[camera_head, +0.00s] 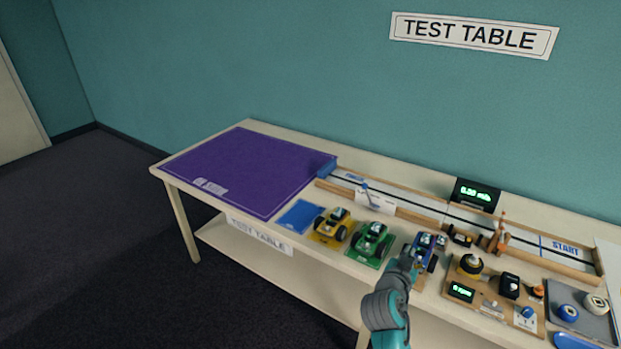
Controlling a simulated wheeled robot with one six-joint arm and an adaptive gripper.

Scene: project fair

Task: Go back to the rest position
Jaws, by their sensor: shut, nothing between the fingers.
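My gripper (411,257) is at the front edge of the test table (449,297), in front of a blue toy car (428,240). It overlaps the car's lower left side in the picture. I cannot tell whether it touches the car. The gripper is small and dark here, and its fingers look shut with nothing between them. My teal and grey arm rises from the bottom edge of the picture. No marked rest position shows in this view.
A green car (371,239) and a yellow car (333,223) stand left of my gripper. A track with START (565,249) runs behind. A purple mat (240,168) lies clear at left.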

